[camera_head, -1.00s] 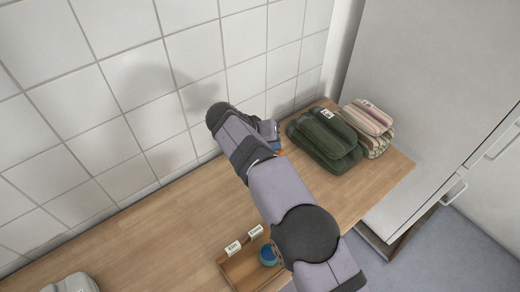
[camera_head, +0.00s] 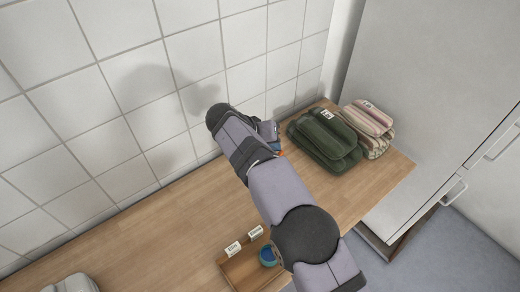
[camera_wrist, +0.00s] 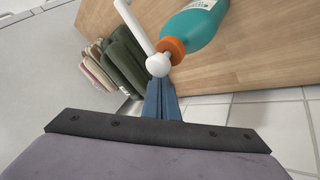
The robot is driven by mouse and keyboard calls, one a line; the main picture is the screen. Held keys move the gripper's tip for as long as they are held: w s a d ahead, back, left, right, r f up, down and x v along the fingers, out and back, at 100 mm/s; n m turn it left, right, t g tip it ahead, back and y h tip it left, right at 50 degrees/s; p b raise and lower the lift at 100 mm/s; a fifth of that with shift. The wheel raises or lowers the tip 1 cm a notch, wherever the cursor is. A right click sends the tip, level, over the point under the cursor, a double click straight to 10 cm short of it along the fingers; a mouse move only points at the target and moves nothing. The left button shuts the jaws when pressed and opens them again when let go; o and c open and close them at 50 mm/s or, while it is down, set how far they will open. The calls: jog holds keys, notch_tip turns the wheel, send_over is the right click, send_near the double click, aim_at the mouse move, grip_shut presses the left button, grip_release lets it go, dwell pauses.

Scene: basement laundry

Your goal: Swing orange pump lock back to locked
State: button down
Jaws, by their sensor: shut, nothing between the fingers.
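In the wrist view a teal bottle (camera_wrist: 196,24) has an orange collar (camera_wrist: 172,47) at its neck, which I take as the pump lock. Its white pump head (camera_wrist: 157,66) has a long white spout (camera_wrist: 133,25) pointing to the upper left. My gripper (camera_wrist: 160,84) has its blue fingers shut and empty, with the tips right at the pump head and just short of the orange collar. I cannot tell whether they touch.
Folded green towels (camera_head: 325,140) and striped towels (camera_head: 368,125) lie right of my gripper on the wooden counter (camera_head: 165,222). A wooden tray (camera_head: 240,270) with a blue round item (camera_head: 268,256) sits nearer. A tiled wall (camera_head: 130,90) stands close behind. The counter's left is mostly clear.

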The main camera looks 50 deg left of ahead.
jog(key=shift+s, duration=0.2)
jog(key=shift+s+d+b, duration=0.25)
jog(key=shift+s+b, duration=0.3)
jog(key=shift+b, duration=0.15)
